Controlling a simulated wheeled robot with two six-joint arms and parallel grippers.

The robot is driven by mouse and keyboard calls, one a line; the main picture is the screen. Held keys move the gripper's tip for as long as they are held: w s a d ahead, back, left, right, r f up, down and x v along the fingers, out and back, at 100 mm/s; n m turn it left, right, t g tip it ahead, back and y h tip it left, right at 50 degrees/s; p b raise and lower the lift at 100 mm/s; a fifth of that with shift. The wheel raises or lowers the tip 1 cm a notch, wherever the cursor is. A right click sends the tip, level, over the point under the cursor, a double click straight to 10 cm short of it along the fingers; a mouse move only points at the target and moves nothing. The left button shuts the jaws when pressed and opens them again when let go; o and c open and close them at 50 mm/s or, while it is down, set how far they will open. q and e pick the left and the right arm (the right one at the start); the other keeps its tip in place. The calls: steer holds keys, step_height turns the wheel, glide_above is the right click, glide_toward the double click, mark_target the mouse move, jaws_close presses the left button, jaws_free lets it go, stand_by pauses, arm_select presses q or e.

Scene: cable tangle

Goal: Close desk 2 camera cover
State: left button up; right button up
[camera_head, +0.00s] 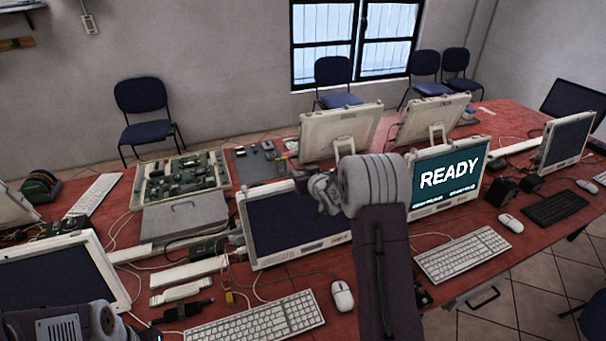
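A white-framed monitor with a dark screen (285,222) stands on the red table in the middle of the head view. My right gripper (322,192) is at the top right corner of this monitor, in front of its upper edge. The gripper is small and partly hidden by my wrist, so I cannot tell whether it is open or shut or whether it touches the frame. I cannot make out a camera cover; that corner is behind my gripper. Part of my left arm shows at the bottom left, but its fingers are not in view.
To the right, a monitor reads READY (448,178). Another dark monitor (55,275) stands at the left. A keyboard (255,320) and a mouse (342,296) lie in front of the middle monitor. Loose cables, adapters and an open circuit-board case (183,178) crowd the table (380,325).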

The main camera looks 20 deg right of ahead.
jaws_close()
stand_by(1.4)
